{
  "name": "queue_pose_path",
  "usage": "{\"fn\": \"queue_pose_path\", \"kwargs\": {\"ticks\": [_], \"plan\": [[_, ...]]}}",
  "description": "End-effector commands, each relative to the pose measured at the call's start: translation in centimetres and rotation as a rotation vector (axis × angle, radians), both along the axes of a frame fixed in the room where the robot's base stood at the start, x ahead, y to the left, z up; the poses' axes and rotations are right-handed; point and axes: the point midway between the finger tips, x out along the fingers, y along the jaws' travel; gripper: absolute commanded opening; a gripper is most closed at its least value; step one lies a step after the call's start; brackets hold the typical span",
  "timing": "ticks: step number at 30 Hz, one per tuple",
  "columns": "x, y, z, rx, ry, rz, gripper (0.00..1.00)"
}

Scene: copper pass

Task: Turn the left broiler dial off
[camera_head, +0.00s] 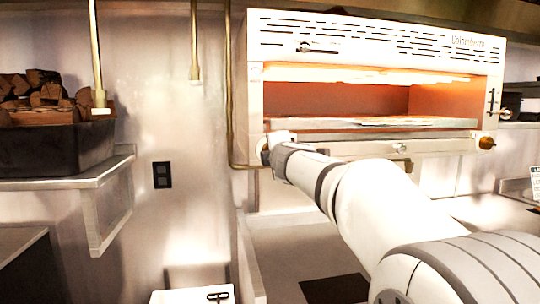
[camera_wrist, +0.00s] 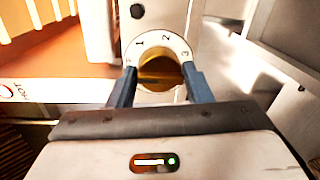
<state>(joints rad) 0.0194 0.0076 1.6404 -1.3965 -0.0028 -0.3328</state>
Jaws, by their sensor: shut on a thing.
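The broiler (camera_head: 375,40) hangs on the back wall, its inside glowing orange. Its left dial shows in the wrist view as a brass knob (camera_wrist: 160,72) inside a pale ring marked with numbers such as 1, 2 and 3. My gripper (camera_wrist: 158,80) has its two dark fingers on either side of the knob, shut on it. The knob's pointer is too dark to read. In the head view my arm reaches to the broiler's lower left corner and hides the left dial.
A second brass dial (camera_head: 486,143) sits at the broiler's lower right. A brass pipe (camera_head: 229,90) runs down just left of the broiler. A dark bin of firewood (camera_head: 55,148) stands on a shelf (camera_head: 118,170) at left.

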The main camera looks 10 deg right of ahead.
Motion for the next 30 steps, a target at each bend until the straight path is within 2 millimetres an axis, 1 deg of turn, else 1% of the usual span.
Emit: {"fn": "queue_pose_path", "kwargs": {"ticks": [1,14,15,21,27,30], "plan": [[-0.09,-0.04,0.63,-0.007,-0.004,-0.007,0.23],[-0.08,-0.16,0.74,-0.014,-0.002,-0.008,0.23],[-0.08,-0.16,0.73,-0.014,-0.002,-0.008,0.48],[-0.04,-0.15,0.5,-0.014,0.003,-0.008,0.65],[-0.02,-0.13,0.3,-0.014,0.006,-0.008,0.65],[-0.31,-0.11,0.33,-0.014,0.006,-0.008,0.65]]}}
